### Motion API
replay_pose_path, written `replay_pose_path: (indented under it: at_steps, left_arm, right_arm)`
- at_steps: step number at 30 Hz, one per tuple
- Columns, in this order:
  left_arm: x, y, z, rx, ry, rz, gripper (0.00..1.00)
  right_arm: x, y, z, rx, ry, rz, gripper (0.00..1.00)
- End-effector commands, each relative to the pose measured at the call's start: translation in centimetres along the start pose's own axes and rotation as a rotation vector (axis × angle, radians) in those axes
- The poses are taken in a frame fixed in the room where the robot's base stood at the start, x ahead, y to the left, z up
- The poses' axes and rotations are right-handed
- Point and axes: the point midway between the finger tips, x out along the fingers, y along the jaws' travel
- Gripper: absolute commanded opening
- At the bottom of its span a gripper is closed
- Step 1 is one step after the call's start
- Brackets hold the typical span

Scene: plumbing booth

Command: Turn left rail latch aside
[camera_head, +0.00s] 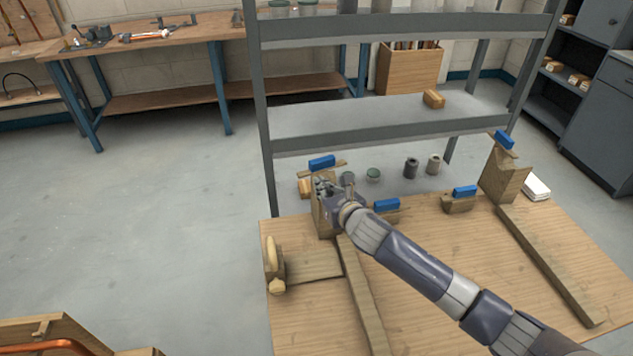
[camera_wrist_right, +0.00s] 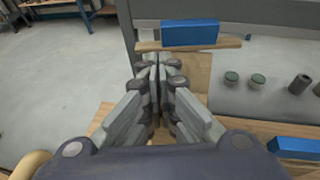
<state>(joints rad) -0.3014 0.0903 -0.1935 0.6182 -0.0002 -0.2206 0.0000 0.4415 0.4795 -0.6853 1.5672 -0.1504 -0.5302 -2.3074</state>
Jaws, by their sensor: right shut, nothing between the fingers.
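A wooden bar with a blue block (camera_head: 322,162) lies across the top of the left wooden post (camera_head: 322,215); it looks like the left latch. In the wrist view the bar (camera_wrist_right: 146,46) runs crosswise just beyond my fingertips, with its blue block (camera_wrist_right: 190,33) on top. My right gripper (camera_head: 323,184) is shut and empty at the near side of this bar; its fingertips (camera_wrist_right: 158,60) point at the bar left of the block. I cannot tell whether they touch it. My gripper and forearm hide part of the post. My left gripper is not in view.
Two long wooden rails (camera_head: 365,300) (camera_head: 550,265) lie on the wooden table (camera_head: 450,270). Lower blue-topped blocks (camera_head: 386,204) (camera_head: 465,191) and a right post with a blue-topped bar (camera_head: 504,140) stand along its far edge. A grey shelf rack (camera_head: 400,133) stands close behind.

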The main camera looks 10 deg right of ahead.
Motion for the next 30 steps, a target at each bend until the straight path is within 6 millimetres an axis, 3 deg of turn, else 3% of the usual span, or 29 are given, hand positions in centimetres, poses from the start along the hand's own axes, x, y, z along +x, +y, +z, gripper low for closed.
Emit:
replay_pose_path:
  at_steps: [10, 26, 30]
  left_arm:
    - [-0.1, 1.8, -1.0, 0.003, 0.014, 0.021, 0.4]
    - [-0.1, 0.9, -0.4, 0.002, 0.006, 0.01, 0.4]
    - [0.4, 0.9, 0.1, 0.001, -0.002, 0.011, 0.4]
  right_arm:
    - [3.7, 0.0, 0.1, 0.002, -0.002, 0.0, 0.0]
    - [4.3, 0.1, 0.0, 0.001, -0.001, 0.001, 0.0]
    - [5.3, 2.0, 0.1, 0.003, 0.0, 0.004, 0.0]
